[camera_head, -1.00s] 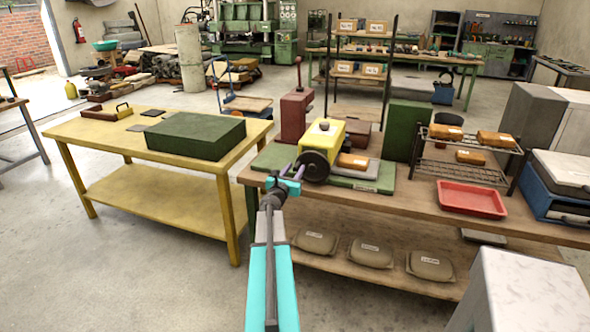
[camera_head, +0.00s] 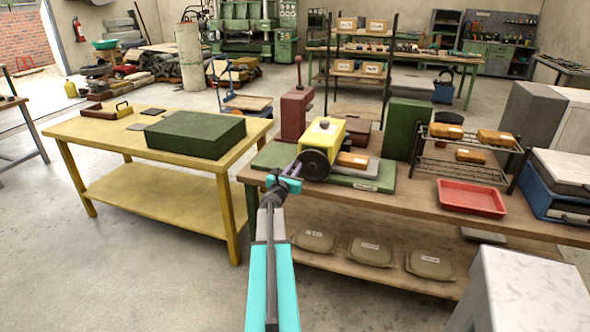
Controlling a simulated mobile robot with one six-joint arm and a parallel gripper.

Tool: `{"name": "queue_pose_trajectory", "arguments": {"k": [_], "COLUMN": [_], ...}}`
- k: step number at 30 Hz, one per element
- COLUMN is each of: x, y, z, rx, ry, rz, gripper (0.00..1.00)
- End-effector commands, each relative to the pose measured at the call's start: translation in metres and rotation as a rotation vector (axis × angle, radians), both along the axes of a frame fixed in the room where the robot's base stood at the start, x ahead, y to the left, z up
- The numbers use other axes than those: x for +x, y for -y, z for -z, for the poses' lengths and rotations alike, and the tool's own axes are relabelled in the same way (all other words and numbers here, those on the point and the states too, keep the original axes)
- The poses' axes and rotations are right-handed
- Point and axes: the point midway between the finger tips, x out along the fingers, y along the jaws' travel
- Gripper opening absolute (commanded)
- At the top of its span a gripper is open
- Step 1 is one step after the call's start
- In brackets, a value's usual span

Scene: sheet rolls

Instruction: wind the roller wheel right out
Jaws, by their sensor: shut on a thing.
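The roller wheel (camera_head: 314,165) is a dark disc on the front left side of a yellow machine (camera_head: 333,138). The machine stands on a green base on the wooden bench. My gripper (camera_head: 293,172) is at the left edge of the wheel, shut on it, with its purple fingers partly against the dark rim. The exact grip point is too small to make out. My arm reaches up from the bottom of the picture.
A red press (camera_head: 296,115) stands behind the machine at left. An orange block (camera_head: 352,160) lies on the base at right. A red tray (camera_head: 472,197) and a wire rack (camera_head: 465,150) stand further right. The yellow table (camera_head: 100,128) at left bears a green block.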

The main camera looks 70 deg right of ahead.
Motion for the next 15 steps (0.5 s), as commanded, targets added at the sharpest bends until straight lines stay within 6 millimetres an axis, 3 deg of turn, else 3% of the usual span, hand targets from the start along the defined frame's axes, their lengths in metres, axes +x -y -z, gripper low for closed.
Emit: {"name": "queue_pose_trajectory", "arguments": {"k": [15], "x": [-0.0030], "y": [0.0002], "z": [-0.0067], "rx": [0.007], "ry": [0.135], "rz": [0.000], "gripper": [0.00]}}
